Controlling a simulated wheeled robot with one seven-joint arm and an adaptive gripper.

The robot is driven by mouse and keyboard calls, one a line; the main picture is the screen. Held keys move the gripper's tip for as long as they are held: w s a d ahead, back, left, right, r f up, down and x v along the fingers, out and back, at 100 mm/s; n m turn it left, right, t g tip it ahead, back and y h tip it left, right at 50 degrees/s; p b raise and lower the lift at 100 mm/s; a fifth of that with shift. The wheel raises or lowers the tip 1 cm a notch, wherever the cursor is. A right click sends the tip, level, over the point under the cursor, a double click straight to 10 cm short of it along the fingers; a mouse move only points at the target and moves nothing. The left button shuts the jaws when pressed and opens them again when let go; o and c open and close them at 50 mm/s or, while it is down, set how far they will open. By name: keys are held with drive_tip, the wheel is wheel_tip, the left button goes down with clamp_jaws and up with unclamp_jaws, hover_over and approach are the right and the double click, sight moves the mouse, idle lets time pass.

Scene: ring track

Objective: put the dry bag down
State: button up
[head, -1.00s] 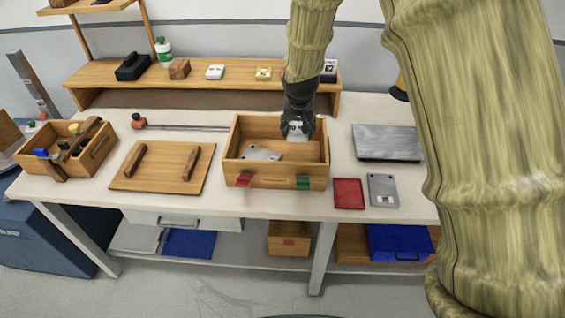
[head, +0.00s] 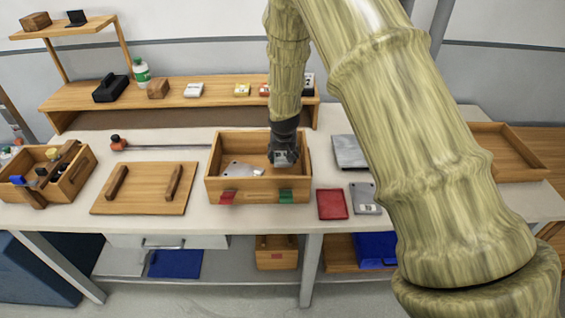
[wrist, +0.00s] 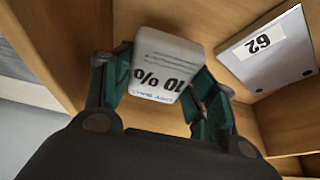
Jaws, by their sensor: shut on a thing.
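In the head view, my gripper (head: 283,154) reaches down inside the right half of an open wooden box (head: 248,190), and the dry bag (head: 281,158) shows as a pale patch between the fingers. A grey-white plate (head: 243,169) lies in the box to the left; the wrist view shows it marked "62" (wrist: 262,46). Whether the bag touches the box floor cannot be told.
A wooden lid with two handles (head: 145,190) lies left of the box. A red pad (head: 331,204) and a grey card (head: 364,198) lie to the front right. A grey block (head: 349,152) is on the right. A shelf with small items (head: 200,97) stands behind.

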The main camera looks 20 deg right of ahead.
sight(283, 158)
drive_tip(key=shift+f+p, duration=0.6)
drive_tip(key=shift+f, duration=1.4)
drive_tip(key=shift+f, duration=0.1)
drive_tip(key=o, duration=1)
drive_tip(key=shift+r, duration=0.2)
drive_tip(key=shift+s+r, duration=0.1)
drive_tip(key=shift+r, duration=0.25)
drive_tip(key=b+v, duration=0.2)
drive_tip(key=v, duration=0.9)
drive_tip(key=shift+b, duration=0.4)
drive_tip(key=shift+a, duration=0.1)
